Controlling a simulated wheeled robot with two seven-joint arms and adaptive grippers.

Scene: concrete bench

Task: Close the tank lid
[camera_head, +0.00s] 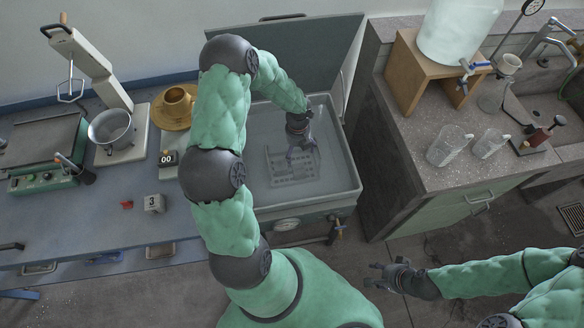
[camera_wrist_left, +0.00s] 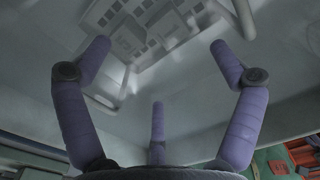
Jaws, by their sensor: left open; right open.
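The tank (camera_head: 343,190) is a grey open-topped basin in the middle of the head view. Its lid (camera_head: 322,55) stands raised at the back, with a handle on its top edge; my left arm hides part of it. A perforated rack (camera_head: 292,172) lies inside the tank and also shows in the left wrist view (camera_wrist_left: 150,28). My left gripper (camera_head: 302,150) is inside the tank outline, over the rack, its fingers spread and empty in the left wrist view (camera_wrist_left: 155,75). My right gripper (camera_head: 383,275) is open and empty, over the floor right of the tank.
A stone counter on the right holds a wooden stand (camera_head: 408,75), a large glass vessel and two beakers (camera_head: 447,147). On the left bench are a stirrer with a pot (camera_head: 111,130), a brass pot (camera_head: 176,106) and a numbered block (camera_head: 154,203). A valve (camera_head: 338,228) sticks out at the tank's front.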

